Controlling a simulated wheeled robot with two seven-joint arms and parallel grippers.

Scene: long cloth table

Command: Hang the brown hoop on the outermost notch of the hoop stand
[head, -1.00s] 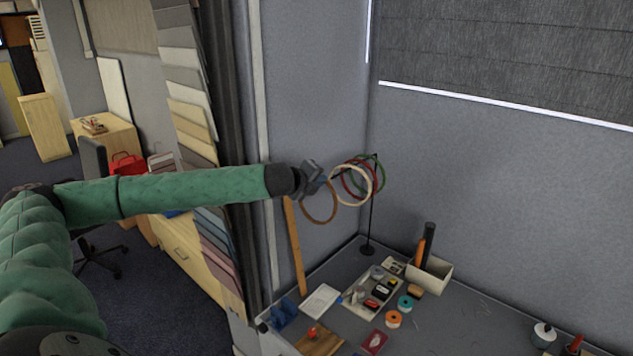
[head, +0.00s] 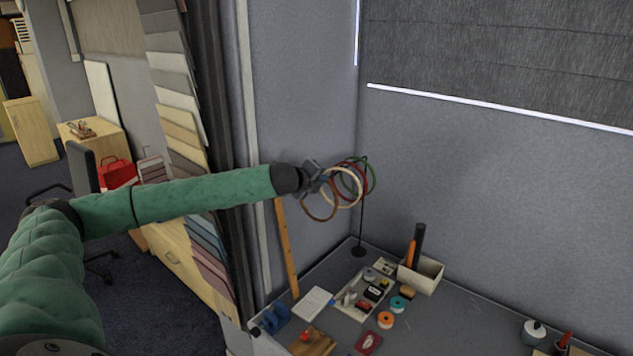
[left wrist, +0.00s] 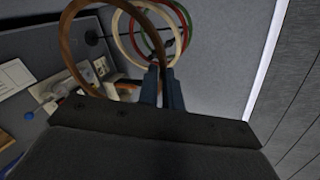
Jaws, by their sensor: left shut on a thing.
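My left gripper (head: 318,180) is shut on the brown hoop (head: 306,210), which hangs from the fingers in front of the hoop stand. In the left wrist view, the brown hoop (left wrist: 66,45) runs down between the blue-grey fingers (left wrist: 163,88). The hoop stand (head: 362,225) is a thin black post on a round base at the table's back corner. A cream hoop (head: 327,198), a red hoop and a green hoop (head: 374,176) hang at its top. The brown hoop overlaps the cream one in view; whether they touch, I cannot tell. The outermost notch is hidden. My right gripper is not in view.
On the table below are a tray of small items (head: 350,300), a cream box with tall rolls (head: 425,278), coloured spools (head: 386,320) and a white pad (head: 312,302). Walls stand close behind the stand. Colour sample boards (head: 180,120) hang left.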

